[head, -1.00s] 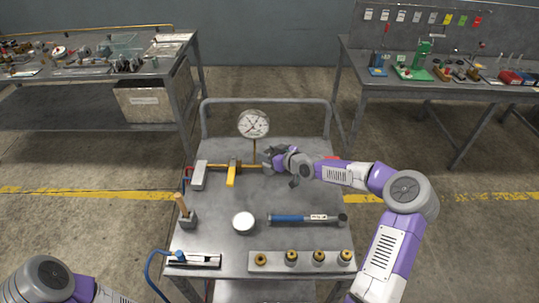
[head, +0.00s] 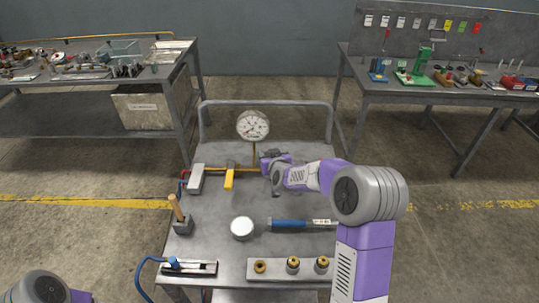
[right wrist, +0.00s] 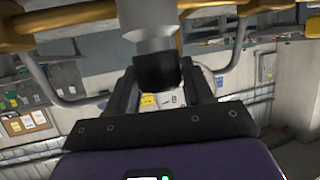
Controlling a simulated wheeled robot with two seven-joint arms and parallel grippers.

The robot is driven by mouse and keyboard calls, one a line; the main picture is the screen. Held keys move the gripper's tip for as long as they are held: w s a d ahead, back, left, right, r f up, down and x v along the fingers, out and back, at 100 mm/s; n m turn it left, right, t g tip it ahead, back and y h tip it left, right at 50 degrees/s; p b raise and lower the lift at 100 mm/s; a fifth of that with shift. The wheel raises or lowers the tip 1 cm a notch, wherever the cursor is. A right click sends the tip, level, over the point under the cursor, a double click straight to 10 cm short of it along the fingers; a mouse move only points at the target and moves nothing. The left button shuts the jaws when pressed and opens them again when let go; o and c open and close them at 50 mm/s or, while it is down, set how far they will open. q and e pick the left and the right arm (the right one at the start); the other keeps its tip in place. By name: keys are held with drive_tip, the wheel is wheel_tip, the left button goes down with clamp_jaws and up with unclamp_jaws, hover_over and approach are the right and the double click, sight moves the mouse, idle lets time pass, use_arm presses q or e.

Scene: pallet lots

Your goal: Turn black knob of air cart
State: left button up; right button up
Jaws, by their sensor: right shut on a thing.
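The air cart (head: 281,204) is a grey metal cart straight ahead in the head view. A yellow pipe (head: 247,170) with a round white gauge (head: 252,126) runs across its far half. In the right wrist view the black knob (right wrist: 158,70) sits below a grey metal stem (right wrist: 150,27) under the yellow pipe. My right gripper (head: 269,157) is at the right end of the pipe, with its fingers on both sides of the knob, shut on it. My arm hides the knob in the head view. Only part of my left arm shows; its gripper is out of view.
On the cart are a yellow handle (head: 229,179), a white round lid (head: 242,228), a blue-handled tool (head: 289,225), a wooden-handled tool (head: 177,210) and a strip with brass fittings (head: 276,270). Laden workbenches stand back left (head: 60,112) and back right (head: 425,92).

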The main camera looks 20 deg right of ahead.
drive_tip(key=m+g+h+p, duration=0.1)
drive_tip(key=m+h+p, duration=0.1)
drive_tip(key=p, duration=0.2)
drive_tip(key=m+g+h+p, duration=0.1)
drive_tip(key=m+h+p, duration=0.1)
drive_tip(key=p, duration=0.2)
drive_tip(key=m+g+h+p, duration=0.1)
drive_tip(key=m+h+p, duration=0.2)
drive_tip(key=p, duration=0.1)
drive_tip(key=shift+a+r+g, duration=0.1)
drive_tip(key=shift+r+g, duration=0.2)
drive_tip(key=shift+g, duration=0.1)
drive_tip(key=shift+f+m+g+h+p, duration=0.25)
drive_tip(key=shift+m+g+h+p, duration=0.95)
drive_tip(key=shift+m+g+p, duration=0.4)
